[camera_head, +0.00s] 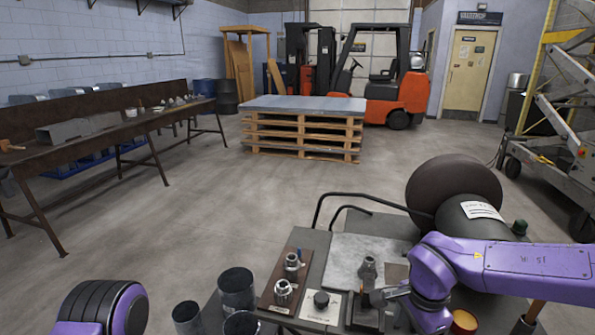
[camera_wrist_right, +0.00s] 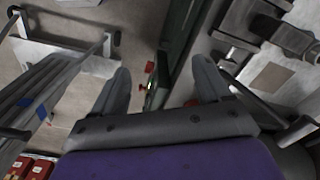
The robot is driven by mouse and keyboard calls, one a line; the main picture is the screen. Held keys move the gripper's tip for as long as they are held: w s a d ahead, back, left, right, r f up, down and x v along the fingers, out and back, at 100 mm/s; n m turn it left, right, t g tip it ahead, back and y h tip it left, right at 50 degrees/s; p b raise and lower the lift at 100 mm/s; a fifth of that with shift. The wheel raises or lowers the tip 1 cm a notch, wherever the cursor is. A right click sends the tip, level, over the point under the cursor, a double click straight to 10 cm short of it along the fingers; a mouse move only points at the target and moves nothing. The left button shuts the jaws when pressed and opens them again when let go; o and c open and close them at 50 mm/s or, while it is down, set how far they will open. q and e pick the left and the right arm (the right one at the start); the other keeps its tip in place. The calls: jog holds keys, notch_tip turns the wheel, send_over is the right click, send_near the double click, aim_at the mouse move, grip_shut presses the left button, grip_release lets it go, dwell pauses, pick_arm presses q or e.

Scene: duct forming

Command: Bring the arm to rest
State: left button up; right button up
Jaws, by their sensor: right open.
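My right arm (camera_head: 505,262) is purple and comes in from the right in the head view, low over the front workbench. Its gripper (camera_head: 376,298) is small and dark there, near the bench's right part. In the right wrist view the gripper (camera_wrist_right: 163,85) has its two grey fingers spread wide apart, with nothing held between them. Part of my left arm (camera_head: 100,308), purple with black rings, shows at the lower left. My left gripper is out of view.
The workbench (camera_head: 312,240) carries metal cups (camera_head: 237,288), fittings (camera_head: 283,293) on a brown board, and a dark cylinder (camera_head: 470,218). Beyond are open floor (camera_head: 220,225), a pallet stack (camera_head: 303,130), a forklift (camera_head: 390,90), a long side table (camera_head: 85,145) and a lift (camera_head: 560,150).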

jog(key=d+f+t+h, duration=0.5)
jog(key=d+f, duration=0.1)
jog(key=f, duration=0.7)
jog(key=s+d+f+n+g, duration=0.1)
jog(key=s+f+n, duration=0.3)
jog(key=s+f, duration=0.3)
jog(key=s+d+f+n+g+y, duration=0.1)
jog(key=s+f+n, duration=0.3)
jog(key=s+f, duration=0.4)
jog(key=s, duration=0.7)
jog(key=shift+s+n+y, duration=0.3)
jog(key=shift+s, duration=0.1)
jog(key=shift+f, duration=0.1)
